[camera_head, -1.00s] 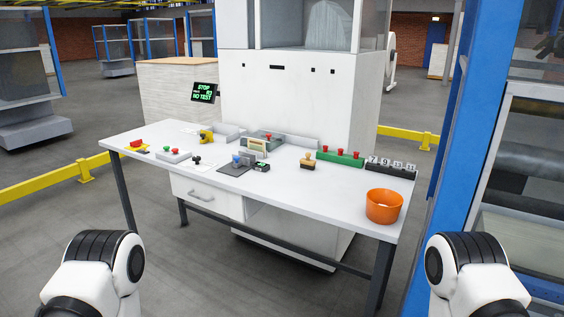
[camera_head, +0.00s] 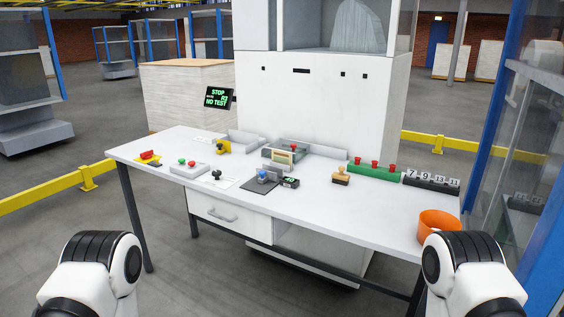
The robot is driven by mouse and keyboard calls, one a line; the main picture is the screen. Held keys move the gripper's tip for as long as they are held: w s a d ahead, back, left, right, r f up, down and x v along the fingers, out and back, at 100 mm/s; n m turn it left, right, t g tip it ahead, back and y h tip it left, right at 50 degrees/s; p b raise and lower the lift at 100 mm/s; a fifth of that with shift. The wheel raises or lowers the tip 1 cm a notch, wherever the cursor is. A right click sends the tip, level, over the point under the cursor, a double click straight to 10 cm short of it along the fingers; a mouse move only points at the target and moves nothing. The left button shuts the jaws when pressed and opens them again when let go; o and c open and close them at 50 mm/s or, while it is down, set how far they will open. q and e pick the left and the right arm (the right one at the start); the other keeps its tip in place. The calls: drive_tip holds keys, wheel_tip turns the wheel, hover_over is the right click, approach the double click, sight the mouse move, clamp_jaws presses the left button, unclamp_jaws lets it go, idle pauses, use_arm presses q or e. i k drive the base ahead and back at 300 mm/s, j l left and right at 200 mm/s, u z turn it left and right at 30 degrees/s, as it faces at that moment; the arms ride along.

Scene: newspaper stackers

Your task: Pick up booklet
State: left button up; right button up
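A white table (camera_head: 340,210) stands in front of me. My two arms show only as rounded white and black links at the bottom left and bottom right. Neither gripper is in view.
On the table are a wooden-handled stamp (camera_head: 341,177), a green block with red knobs (camera_head: 374,170), a black number strip (camera_head: 431,181), a grey button box (camera_head: 188,169) and an orange bowl (camera_head: 437,224), partly hidden by my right arm. A blue post (camera_head: 495,125) stands at right.

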sight(282, 157)
drive_tip(key=i+j+z, duration=0.1)
drive_tip(key=z, duration=0.3)
drive_tip(key=i+j+z, duration=0.1)
drive_tip(key=z, duration=0.3)
drive_tip(key=j+z, duration=0.4)
drive_tip(key=i+l, duration=0.05)
drive_tip(key=l, duration=0.05)
